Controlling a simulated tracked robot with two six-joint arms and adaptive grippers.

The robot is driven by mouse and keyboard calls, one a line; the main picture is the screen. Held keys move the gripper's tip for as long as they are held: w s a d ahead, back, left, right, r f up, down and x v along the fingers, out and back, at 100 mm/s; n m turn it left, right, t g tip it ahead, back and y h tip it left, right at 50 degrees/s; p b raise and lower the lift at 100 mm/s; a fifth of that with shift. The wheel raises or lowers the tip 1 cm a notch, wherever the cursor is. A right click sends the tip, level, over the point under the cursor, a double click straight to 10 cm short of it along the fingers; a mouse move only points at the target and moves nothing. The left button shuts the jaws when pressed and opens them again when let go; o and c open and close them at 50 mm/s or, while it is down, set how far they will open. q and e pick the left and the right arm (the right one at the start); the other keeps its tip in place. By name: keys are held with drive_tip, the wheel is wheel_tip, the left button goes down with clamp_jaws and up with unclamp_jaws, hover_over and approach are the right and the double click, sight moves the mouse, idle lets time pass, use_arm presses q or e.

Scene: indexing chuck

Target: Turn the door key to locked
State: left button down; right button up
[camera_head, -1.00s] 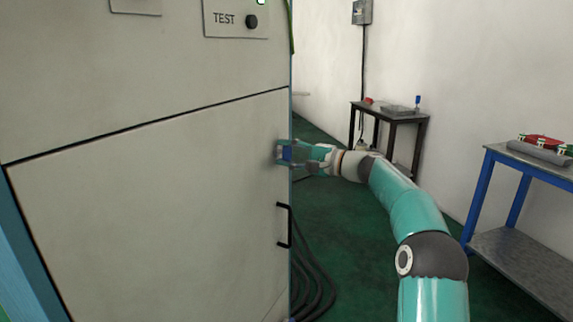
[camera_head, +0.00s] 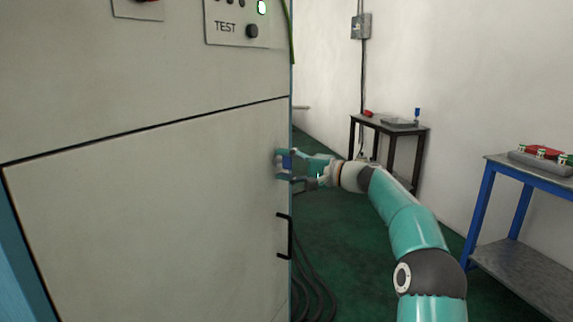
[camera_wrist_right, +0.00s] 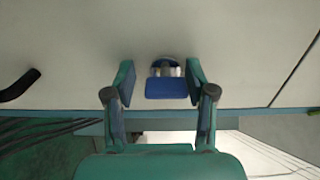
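The key has a blue, flat, block-like head (camera_wrist_right: 166,89) and sits in a round metal lock (camera_wrist_right: 166,66) on the pale cabinet door (camera_head: 140,225). In the head view the key (camera_head: 287,161) shows as a small blue patch near the door's right edge, above the handle. My right gripper (camera_wrist_right: 160,72) is open, with one finger on each side of the key head. A clear gap shows on the left in the wrist view and a narrow one on the right. In the head view this gripper (camera_head: 283,166) is at the door. My left gripper is not in view.
A black door handle (camera_head: 289,236) is below the key; its end (camera_wrist_right: 20,86) shows in the wrist view. A TEST panel (camera_head: 235,27) is above the door. Cables (camera_head: 313,285) lie beside the cabinet. A blue-legged table (camera_head: 530,178) and a dark table (camera_head: 388,127) stand right.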

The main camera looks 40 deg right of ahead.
drive_tip(key=shift+o, duration=0.4)
drive_tip(key=shift+s+d+r, duration=0.1)
drive_tip(key=shift+r, duration=0.05)
drive_tip(key=shift+s, duration=0.1)
drive_tip(key=v, duration=1.1)
drive_tip(key=shift+s, duration=0.3)
